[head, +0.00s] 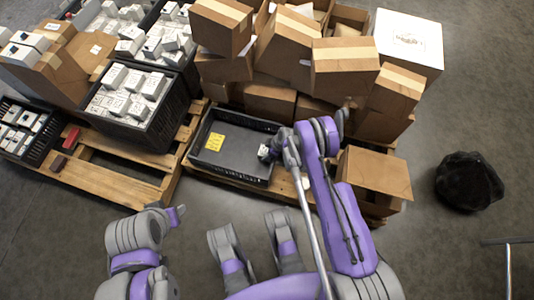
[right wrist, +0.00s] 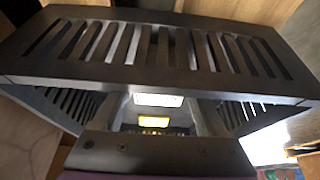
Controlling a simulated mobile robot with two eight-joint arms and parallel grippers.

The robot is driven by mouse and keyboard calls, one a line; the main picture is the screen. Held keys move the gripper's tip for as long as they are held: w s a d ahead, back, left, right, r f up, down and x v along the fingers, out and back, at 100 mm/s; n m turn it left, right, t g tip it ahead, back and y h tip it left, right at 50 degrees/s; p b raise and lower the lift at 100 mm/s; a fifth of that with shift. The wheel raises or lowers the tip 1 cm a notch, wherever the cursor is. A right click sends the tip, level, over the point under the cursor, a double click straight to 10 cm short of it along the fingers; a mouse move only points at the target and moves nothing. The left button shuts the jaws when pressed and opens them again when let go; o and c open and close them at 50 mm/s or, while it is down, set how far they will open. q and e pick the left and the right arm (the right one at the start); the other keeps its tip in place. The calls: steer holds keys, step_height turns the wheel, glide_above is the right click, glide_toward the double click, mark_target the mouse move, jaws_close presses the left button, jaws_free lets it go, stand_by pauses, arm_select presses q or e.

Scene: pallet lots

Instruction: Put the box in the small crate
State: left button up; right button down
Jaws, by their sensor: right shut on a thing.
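The small crate (head: 249,177) is a dark, shallow, open crate with a yellow label on its floor, at the front of the right pallet in the head view. My right gripper (head: 268,153) is at the crate's right end, low beside or over its rim; I cannot tell whether it touches. It is shut on the box, of which only a small pale patch shows, mostly hidden by the gripper and arm. In the right wrist view dark slotted panels fill much of the picture, with a small pale patch and a yellow patch between them. My left gripper cannot be made out.
Brown cartons (head: 345,68) are piled behind the crate, and an open carton (head: 375,175) stands to its right. A black crate of white boxes (head: 127,92) is to the left. A black bag (head: 468,181) lies on the right floor. The crate's left floor is clear.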

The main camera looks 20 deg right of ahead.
steer(key=shift+f, duration=0.8)
steer(key=shift+f, duration=0.1)
jaws_free()
